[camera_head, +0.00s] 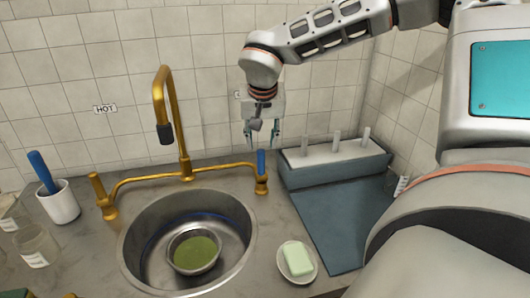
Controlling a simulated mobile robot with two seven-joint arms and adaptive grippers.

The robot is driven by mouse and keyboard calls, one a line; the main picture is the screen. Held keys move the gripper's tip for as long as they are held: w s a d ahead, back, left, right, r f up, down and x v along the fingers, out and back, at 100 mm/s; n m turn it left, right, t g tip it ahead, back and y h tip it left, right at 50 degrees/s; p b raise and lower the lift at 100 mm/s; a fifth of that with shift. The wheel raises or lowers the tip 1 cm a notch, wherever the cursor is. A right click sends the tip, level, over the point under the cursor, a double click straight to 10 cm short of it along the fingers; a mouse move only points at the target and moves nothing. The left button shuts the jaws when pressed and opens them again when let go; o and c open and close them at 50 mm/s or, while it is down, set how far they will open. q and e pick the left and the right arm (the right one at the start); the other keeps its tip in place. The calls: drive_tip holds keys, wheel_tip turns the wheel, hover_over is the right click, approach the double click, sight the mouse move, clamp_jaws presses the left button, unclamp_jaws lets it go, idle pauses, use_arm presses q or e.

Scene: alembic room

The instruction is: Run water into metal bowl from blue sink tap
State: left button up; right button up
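The metal bowl (187,235) sits in the round sink (136,258); its inside shows a flat green surface. The brass tap (183,150) stands behind the sink, its dark nozzle (165,134) hanging at the back. No water stream shows. The tap has a brass handle (101,193) at the left and a blue-topped handle (261,163) at the right. My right gripper (263,136) points down just above the blue-topped handle, its fingers apart with nothing between them. I cannot tell whether they touch the handle. My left gripper is out of view.
A HOT sign (105,109) is on the tiled wall; another sign is mostly hidden behind my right gripper. A white cup (60,205) and glass jars (36,245) stand left. A soap dish (284,262) and a blue-grey rack (330,225) with pegs are right of the sink.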

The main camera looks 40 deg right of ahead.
sight(261, 152)
drive_tip(key=x, duration=0.7)
drive_tip(key=shift+f, duration=0.2)
clamp_jaws()
